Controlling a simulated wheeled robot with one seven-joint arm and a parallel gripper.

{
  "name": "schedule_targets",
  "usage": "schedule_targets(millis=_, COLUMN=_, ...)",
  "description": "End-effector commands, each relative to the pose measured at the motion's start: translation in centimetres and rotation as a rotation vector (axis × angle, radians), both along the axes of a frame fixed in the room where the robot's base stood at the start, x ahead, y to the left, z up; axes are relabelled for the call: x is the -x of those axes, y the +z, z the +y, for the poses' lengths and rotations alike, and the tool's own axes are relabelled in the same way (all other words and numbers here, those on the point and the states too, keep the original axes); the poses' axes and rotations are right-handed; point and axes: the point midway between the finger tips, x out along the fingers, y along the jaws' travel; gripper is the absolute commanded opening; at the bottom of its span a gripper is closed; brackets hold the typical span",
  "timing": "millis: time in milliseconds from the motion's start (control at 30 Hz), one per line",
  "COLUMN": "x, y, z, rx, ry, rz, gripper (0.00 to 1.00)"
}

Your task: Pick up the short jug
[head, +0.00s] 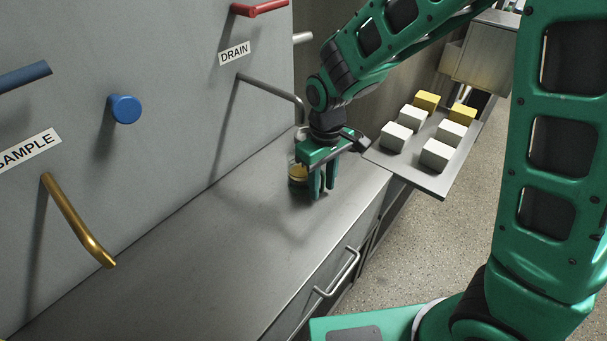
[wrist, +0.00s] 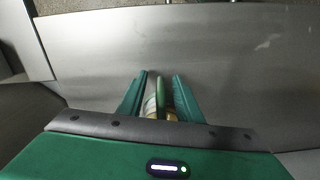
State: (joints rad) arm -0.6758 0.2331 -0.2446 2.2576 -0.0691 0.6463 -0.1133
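The short jug (head: 297,172) stands on the grey counter, with a yellowish top showing beside my gripper (head: 322,192) in the head view. My gripper points down at its right side and partly hides it. In the wrist view, my gripper (wrist: 161,75) has its two green fingers apart. A green upright part, apparently the handle of the jug (wrist: 150,108), lies between them. Gaps show on both sides of it, so the fingers do not look closed on it. The rest of the jug is mostly hidden by the gripper body.
A grey wall with a gold handle (head: 78,222), a blue knob (head: 124,109) and a grey handle (head: 272,91) rises behind the counter. A tray (head: 432,184) with white and yellow blocks is at the right. The counter's left part is clear.

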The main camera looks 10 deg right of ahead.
Motion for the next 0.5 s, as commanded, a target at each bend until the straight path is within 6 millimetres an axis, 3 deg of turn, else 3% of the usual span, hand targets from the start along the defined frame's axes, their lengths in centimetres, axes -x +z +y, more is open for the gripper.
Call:
schedule_targets(millis=100, x=0.0, y=-0.91, z=-0.01, rx=0.001, ry=0.0, rz=-0.001, gripper=0.32)
schedule_targets(millis=333, x=-0.01, y=-1.03, z=0.0, rx=-0.001, ry=0.0, rz=-0.001, gripper=0.32)
schedule_targets(millis=367, x=-0.01, y=-1.03, z=0.0, rx=-0.001, ry=0.0, rz=-0.001, gripper=0.3)
schedule_targets(millis=500, x=-0.01, y=-1.02, z=0.0, rx=-0.001, ry=0.0, rz=-0.001, gripper=0.0)
